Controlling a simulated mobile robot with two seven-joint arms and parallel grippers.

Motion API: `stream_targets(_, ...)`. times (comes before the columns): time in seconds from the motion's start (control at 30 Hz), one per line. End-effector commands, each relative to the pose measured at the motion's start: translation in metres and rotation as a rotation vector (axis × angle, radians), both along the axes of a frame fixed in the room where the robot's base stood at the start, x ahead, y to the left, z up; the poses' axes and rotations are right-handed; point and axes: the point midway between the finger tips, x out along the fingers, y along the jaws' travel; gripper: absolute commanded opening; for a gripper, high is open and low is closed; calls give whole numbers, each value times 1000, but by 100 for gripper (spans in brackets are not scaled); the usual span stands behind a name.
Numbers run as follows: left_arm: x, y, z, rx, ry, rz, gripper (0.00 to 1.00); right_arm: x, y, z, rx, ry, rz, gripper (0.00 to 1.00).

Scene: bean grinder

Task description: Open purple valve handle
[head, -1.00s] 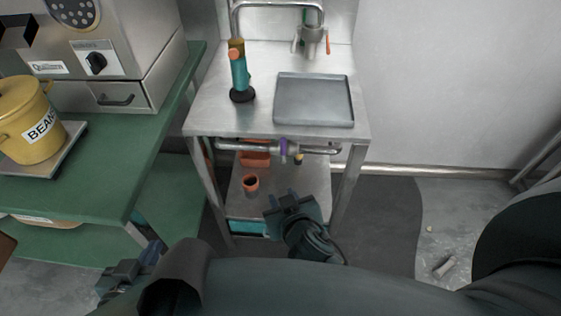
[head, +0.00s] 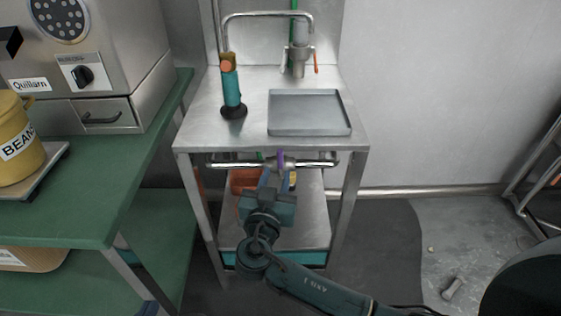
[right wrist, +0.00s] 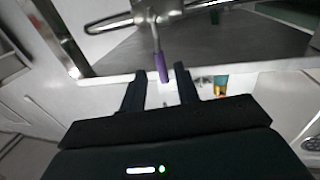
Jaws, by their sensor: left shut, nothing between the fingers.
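The purple valve handle (head: 280,158) hangs from the metal pipe (head: 232,164) under the sink table's top. In the right wrist view the purple handle (right wrist: 161,68) points down from the pipe's valve, with its tip between my right gripper's fingertips. My right gripper (head: 275,177) is open, its fingers apart on both sides of the handle's end. Its two dark fingers also show in the right wrist view (right wrist: 159,76). I cannot tell whether either finger touches the handle.
The steel table (head: 190,128) carries a grey tray (head: 308,112), a teal tool (head: 231,88) and a faucet (head: 268,15). An orange container (head: 243,181) sits on its lower shelf. The green table (head: 85,210) with a yellow bean pot (head: 18,140) stands left.

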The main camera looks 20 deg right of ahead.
Motion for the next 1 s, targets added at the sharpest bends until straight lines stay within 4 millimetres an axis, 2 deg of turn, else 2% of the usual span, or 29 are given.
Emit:
stream_targets(0.1,0,0,1,-2,1,2,0,22,-12,1,-3,-2,-1,31)
stream_targets(0.3,0,1,1,-2,1,3,0,44,-23,0,-2,1,0,31)
stream_targets(0.7,0,1,1,-2,1,3,0,51,-27,0,0,1,0,31)
stream_targets(1.0,0,1,1,-3,1,3,0,51,-27,-1,0,1,0,8)
